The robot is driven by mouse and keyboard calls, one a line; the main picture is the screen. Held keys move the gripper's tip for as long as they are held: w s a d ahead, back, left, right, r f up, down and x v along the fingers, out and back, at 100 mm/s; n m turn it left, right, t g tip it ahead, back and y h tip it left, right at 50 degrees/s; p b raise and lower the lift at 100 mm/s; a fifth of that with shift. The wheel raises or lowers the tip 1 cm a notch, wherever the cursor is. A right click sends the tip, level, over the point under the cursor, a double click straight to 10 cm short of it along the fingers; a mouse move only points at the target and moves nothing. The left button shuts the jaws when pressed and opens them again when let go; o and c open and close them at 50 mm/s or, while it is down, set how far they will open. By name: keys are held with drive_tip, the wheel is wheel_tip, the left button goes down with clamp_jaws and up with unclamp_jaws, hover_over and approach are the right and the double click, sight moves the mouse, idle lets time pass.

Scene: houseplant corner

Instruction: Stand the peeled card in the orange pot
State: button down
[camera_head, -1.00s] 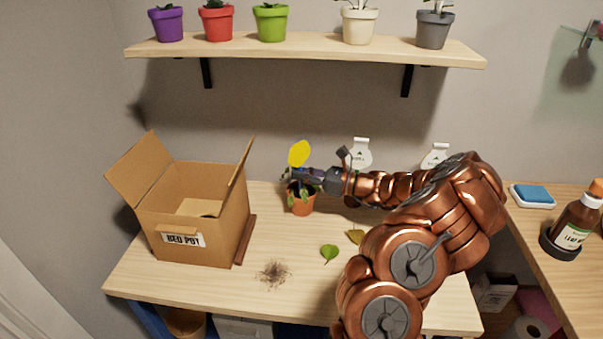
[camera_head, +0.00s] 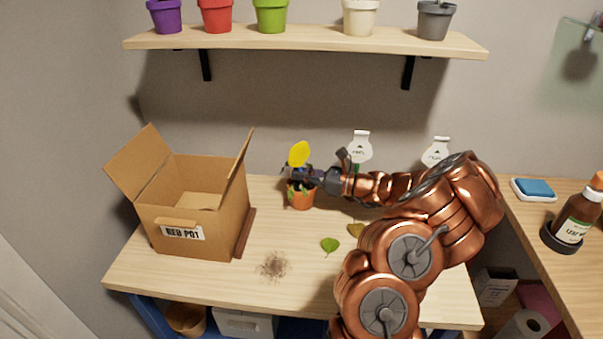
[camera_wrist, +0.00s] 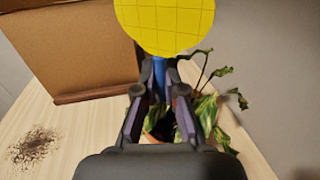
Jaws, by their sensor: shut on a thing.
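The yellow card (camera_head: 299,153) is a rounded piece with a grid of lines, and in the wrist view the card (camera_wrist: 166,22) stands on a blue stem (camera_wrist: 159,72). My gripper (camera_head: 300,174) is shut on this stem, with a finger on each side of it, above the orange pot. The orange pot (camera_head: 300,198) stands on the table and holds a leafy plant (camera_wrist: 213,108). In the wrist view the fingers (camera_wrist: 160,95) hide much of the pot. I cannot tell whether the stem's lower end touches the soil.
An open cardboard box (camera_head: 190,218) labelled "RED POT" stands to the left. Spilled soil (camera_head: 273,266), a green leaf (camera_head: 329,245) and a yellowish leaf (camera_head: 355,230) lie in front. White tags (camera_head: 361,147) stand behind my arm. A shelf (camera_head: 300,37) of pots hangs above.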

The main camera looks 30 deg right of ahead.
drive_tip(key=shift+f, duration=0.7)
drive_tip(key=c, duration=1.2)
unclamp_jaws()
drive_tip(key=shift+s+d, duration=0.1)
drive_tip(key=p+v, duration=0.3)
drive_tip(key=v, duration=0.6)
drive_tip(key=shift+s+d, duration=0.25)
drive_tip(key=shift+s, duration=0.05)
idle(0.3)
idle(0.6)
